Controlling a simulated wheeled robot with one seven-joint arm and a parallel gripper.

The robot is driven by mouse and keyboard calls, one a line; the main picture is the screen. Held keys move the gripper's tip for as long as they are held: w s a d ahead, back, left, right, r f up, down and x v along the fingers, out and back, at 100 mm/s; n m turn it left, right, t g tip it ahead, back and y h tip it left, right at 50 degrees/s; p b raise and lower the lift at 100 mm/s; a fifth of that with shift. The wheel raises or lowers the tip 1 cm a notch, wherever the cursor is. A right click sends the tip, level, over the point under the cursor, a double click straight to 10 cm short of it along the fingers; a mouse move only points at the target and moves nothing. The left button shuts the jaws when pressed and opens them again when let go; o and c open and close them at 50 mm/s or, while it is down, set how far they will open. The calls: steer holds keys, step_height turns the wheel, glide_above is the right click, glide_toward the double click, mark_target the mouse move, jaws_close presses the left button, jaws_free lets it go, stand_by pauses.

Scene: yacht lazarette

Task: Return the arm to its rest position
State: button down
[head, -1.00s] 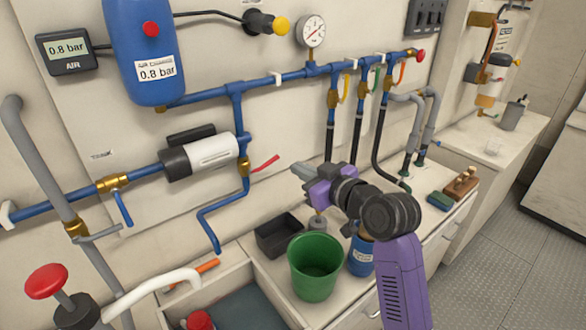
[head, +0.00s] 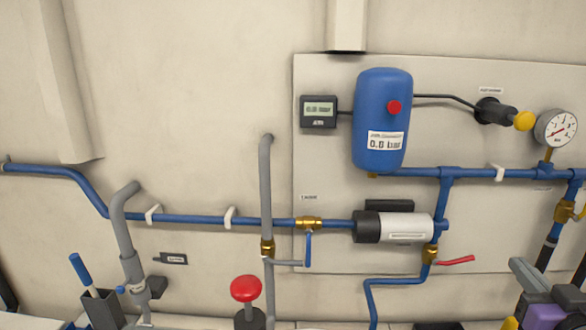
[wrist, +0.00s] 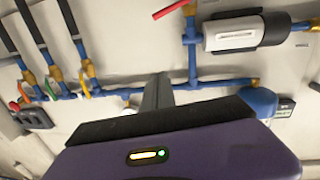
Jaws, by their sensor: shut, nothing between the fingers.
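My gripper (head: 522,268) shows at the lower right edge of the head view, with grey fingers and a purple body. It is shut and empty, pointing up and left toward the pipe panel. In the wrist view the closed grey fingers (wrist: 158,92) rise above the purple housing, with nothing between them. The red valve handle (head: 457,260) is left of the fingertips in the head view, and it shows at the top of the wrist view (wrist: 171,9). Most of my arm is outside the head view.
Blue pipes (head: 190,219) run along the wall. A blue tank (head: 382,125), a white cylinder (head: 405,227) and a gauge (head: 555,129) are mounted on the panel. A red mushroom knob (head: 245,288) stands low in front. The upper left wall is bare.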

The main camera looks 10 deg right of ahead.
steer(key=s+a+f+n+y, duration=0.1)
steer(key=s+a+f+y, duration=0.1)
steer(key=s+a+f, duration=0.5)
steer(key=s+a+f+n+y, duration=0.1)
steer(key=s+a+f+y, duration=0.2)
steer(key=s+a+f, duration=0.4)
steer(key=s+a, duration=0.8)
steer(key=a, duration=0.5)
steer(key=shift+s+a+f+n+t, duration=0.15)
steer(key=shift+s+n+t, duration=0.15)
steer(key=shift+s+t, duration=0.1)
steer(key=c, duration=1.8)
jaws_free()
steer(key=s+a+f, duration=0.1)
steer(key=s, duration=0.1)
steer(key=s+a+f+g+y, duration=0.1)
steer(key=s, duration=0.1)
steer(key=s+a+f+n+g, duration=0.1)
steer(key=s, duration=0.1)
steer(key=shift+f+y, duration=0.1)
steer(key=shift+y, duration=0.3)
steer(key=shift+c, duration=0.2)
steer(key=o, duration=0.4)
